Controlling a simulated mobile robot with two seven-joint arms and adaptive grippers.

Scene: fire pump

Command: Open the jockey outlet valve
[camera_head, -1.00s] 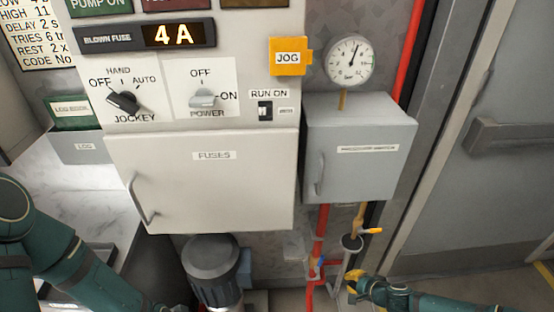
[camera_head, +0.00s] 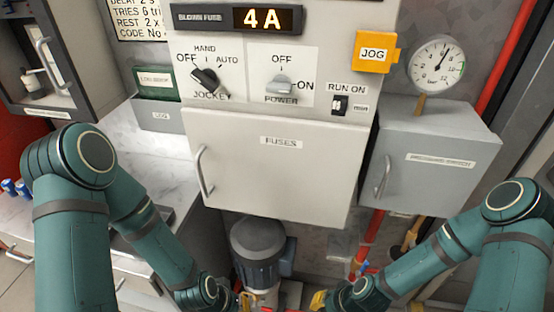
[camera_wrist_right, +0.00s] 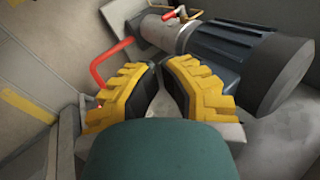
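My right gripper (camera_head: 318,300) is low at the bottom edge of the head view, to the right of the grey pump motor (camera_head: 258,250). In the right wrist view its yellow fingers (camera_wrist_right: 158,68) come nearly together at the tips, with nothing seen held between them. A red lever or pipe end (camera_wrist_right: 183,13) shows beyond the fingers, near the motor (camera_wrist_right: 245,60). Which part is the jockey outlet valve, I cannot tell. My left gripper (camera_head: 248,299) is partly cut off below the motor; its opening is not clear.
The fuses box (camera_head: 275,170) and pressure switch box (camera_head: 430,155) overhang the pump area. A red pipe (camera_head: 374,228) runs down behind my right forearm. A bent red pipe (camera_wrist_right: 103,65) passes close to the left finger. A white counter (camera_head: 160,155) lies left.

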